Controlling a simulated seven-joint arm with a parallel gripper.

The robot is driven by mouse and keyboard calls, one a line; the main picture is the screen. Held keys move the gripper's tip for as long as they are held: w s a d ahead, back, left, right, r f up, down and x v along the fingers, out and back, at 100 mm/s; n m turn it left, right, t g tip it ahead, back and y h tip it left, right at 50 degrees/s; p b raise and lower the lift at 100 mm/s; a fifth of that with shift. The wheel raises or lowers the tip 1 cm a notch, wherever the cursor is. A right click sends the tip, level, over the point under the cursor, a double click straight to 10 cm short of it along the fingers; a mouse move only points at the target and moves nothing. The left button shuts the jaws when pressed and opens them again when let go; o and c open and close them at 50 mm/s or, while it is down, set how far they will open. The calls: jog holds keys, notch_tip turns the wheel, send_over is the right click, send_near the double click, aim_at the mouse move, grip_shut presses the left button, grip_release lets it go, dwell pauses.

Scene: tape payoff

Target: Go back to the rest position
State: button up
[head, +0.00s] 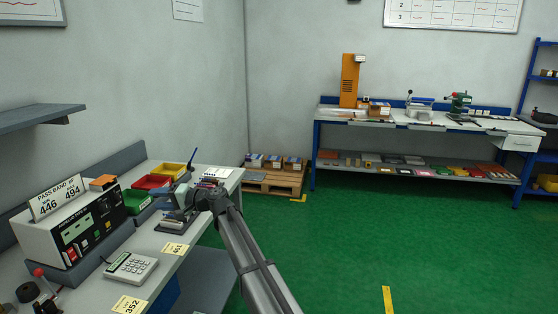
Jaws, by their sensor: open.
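My gripper (178,203) is at the end of my dark grey arm, over the near workbench (205,222) on the left. It is open, and I see nothing held in it. It is over or beside a small dark fixture (176,224); I cannot tell whether they touch. The fingertips are small and hard to make out against the fixture.
A shelf (40,118) juts out above. Green floor (350,240) is clear to the right.

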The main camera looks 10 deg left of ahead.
jog(key=w+d+f+t+h, duration=0.1)
jog(key=d+f+h, duration=0.2)
jog(key=d+f, duration=0.75)
jog(key=w+d+f+m+t+h, duration=0.1)
jog(key=d+f+h, duration=0.1)
jog(key=d+f, duration=0.85)
jog(key=w+d+f+t+h, duration=0.1)
jog(key=d+f+h, duration=0.35)
jog(key=d, duration=0.95)
jog(key=s+d+f+m+g+h, duration=0.15)
jog(key=s+d+f, duration=0.45)
jog(key=d, duration=0.6)
jog(key=s+d+f+h, duration=0.3)
jog(key=s+d+f, duration=0.25)
jog(key=d, duration=0.65)
jog(key=s+d+f+g+h, duration=0.1)
jog(key=s+d+f+h, duration=0.35)
jog(key=d, duration=0.75)
jog(key=s+f+g, duration=0.2)
jog(key=s+f, duration=0.5)
jog(key=s, duration=0.3)
jog(key=s+f+g+y, duration=0.1)
jog(key=s+f+g, duration=0.1)
jog(key=s+f, duration=0.5)
jog(key=s+f+g, duration=0.2)
jog(key=s+f, duration=0.5)
jog(key=s, duration=0.7)
jog(key=shift+s+d+f, duration=0.15)
jog(key=shift+d+f, duration=0.05)
jog(key=shift+f, duration=0.05)
